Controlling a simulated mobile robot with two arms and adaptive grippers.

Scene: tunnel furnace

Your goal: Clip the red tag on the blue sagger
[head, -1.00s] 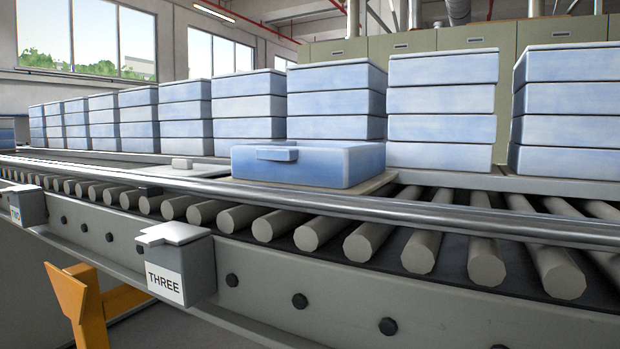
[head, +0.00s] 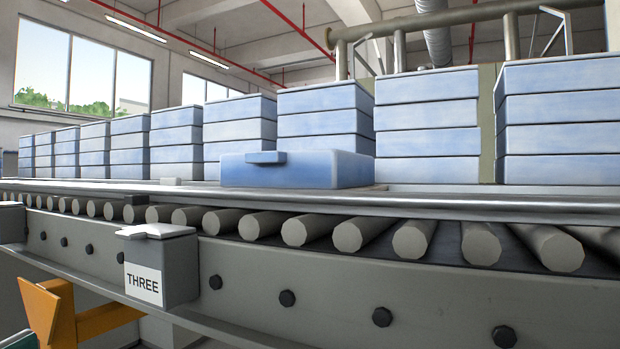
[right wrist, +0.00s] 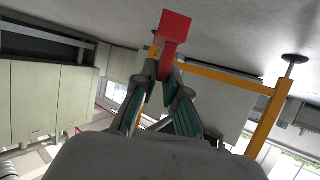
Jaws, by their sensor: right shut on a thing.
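The blue sagger (head: 300,172) is a low, deeper-blue box on the roller conveyor, in front of the stacked pale saggers. A small blue lug (head: 266,158) stands out at its upper front edge, towards the left. The red tag (right wrist: 174,27) shows in the right wrist view, a red block with a narrower lower part. My right gripper (right wrist: 166,84) is shut on that lower part, and the tag sticks out beyond the fingertips. The tag is not in the head view. A teal sliver (head: 18,341) shows at the head view's lower left corner; I cannot tell what it belongs to.
Several stacks of pale blue saggers (head: 427,130) line the back. A metal rail (head: 450,205) and rollers (head: 350,234) run along the front. A grey box marked THREE (head: 160,265) juts from the conveyor side, above an orange stand (head: 50,315).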

